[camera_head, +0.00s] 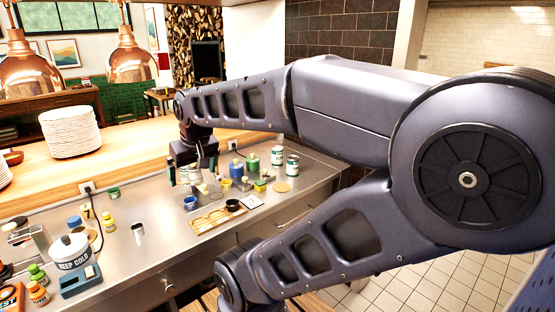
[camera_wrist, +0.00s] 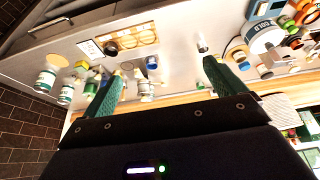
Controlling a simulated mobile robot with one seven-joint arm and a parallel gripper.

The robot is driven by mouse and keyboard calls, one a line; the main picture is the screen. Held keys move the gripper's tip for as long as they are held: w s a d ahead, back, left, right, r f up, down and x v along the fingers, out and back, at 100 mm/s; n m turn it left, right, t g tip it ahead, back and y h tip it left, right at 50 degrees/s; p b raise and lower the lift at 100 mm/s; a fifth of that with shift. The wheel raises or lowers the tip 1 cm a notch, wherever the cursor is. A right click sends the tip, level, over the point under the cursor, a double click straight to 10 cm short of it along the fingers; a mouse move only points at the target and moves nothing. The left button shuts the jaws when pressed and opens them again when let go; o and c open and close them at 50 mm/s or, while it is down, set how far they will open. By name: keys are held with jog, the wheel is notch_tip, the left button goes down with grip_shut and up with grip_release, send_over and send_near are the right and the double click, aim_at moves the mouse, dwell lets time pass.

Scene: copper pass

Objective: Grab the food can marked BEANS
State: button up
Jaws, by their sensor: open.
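Two white cans with dark green bands stand at the back right of the steel counter, the rear can (camera_head: 277,156) and the front can (camera_head: 292,166). In the wrist view they show at the left, one can (camera_wrist: 45,79) beside the other (camera_wrist: 67,91). Their lettering is too small to read, so I cannot tell which is marked BEANS. My gripper (camera_head: 192,181) points down over the counter, left of both cans and apart from them. In the wrist view its green fingers (camera_wrist: 162,68) are spread wide, with nothing held between them.
A wooden tray (camera_head: 215,218), a blue cup (camera_head: 190,202), a yellow cup (camera_head: 226,184) and a green container (camera_head: 252,164) crowd the counter near my gripper. A white pot labelled KEEP COLD (camera_head: 70,252) stands at the left. The counter's middle left is fairly clear.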

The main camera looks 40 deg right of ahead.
jog(key=shift+c, duration=0.8)
